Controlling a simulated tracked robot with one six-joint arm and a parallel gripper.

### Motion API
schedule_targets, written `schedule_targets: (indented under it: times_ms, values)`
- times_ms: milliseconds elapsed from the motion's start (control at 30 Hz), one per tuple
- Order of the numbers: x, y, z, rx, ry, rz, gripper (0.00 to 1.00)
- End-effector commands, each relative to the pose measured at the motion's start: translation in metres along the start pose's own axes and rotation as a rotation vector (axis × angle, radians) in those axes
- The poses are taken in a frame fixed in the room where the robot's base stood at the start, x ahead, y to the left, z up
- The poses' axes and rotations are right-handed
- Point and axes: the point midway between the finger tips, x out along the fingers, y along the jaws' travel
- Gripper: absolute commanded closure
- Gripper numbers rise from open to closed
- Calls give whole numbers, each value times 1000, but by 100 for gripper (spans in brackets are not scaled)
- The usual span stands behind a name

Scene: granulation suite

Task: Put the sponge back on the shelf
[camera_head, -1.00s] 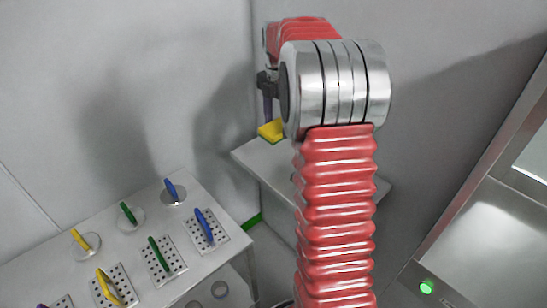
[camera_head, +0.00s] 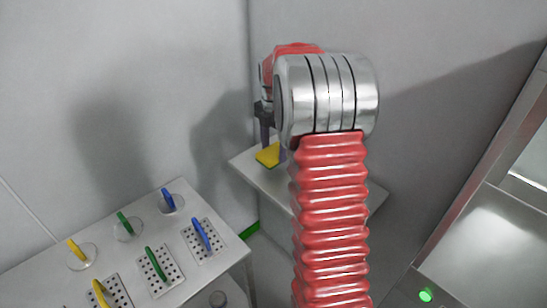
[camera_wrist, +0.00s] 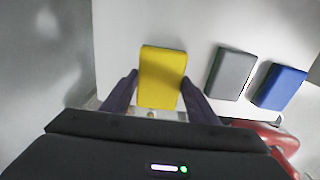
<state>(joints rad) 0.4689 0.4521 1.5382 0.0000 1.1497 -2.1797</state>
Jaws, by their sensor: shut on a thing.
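A yellow sponge (camera_head: 267,155) with a green underside is in my gripper (camera_head: 274,146) at the left part of the white shelf (camera_head: 250,172). In the wrist view the sponge (camera_wrist: 162,78) lies between the two dark fingers of my gripper (camera_wrist: 160,80), which touch its sides. The sponge is at or just above the shelf surface; I cannot tell whether it touches. My arm hides much of the shelf in the head view.
A grey block (camera_wrist: 231,73) and a blue block (camera_wrist: 280,86) sit on the shelf right of the sponge. A bench (camera_head: 225,265) at lower left holds several coloured handled tools on discs and perforated plates. Walls close in behind the shelf. A metal cabinet (camera_head: 470,245) stands at right.

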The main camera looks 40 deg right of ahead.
Motion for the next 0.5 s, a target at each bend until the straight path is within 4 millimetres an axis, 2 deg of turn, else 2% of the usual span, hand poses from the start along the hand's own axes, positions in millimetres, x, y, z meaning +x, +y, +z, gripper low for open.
schedule_targets:
  times_ms: [300, 500]
  values:
    - [34, 0, -1, -1, 2, -2, 71]
    - [36, 0, -1, -1, 0, -1, 71]
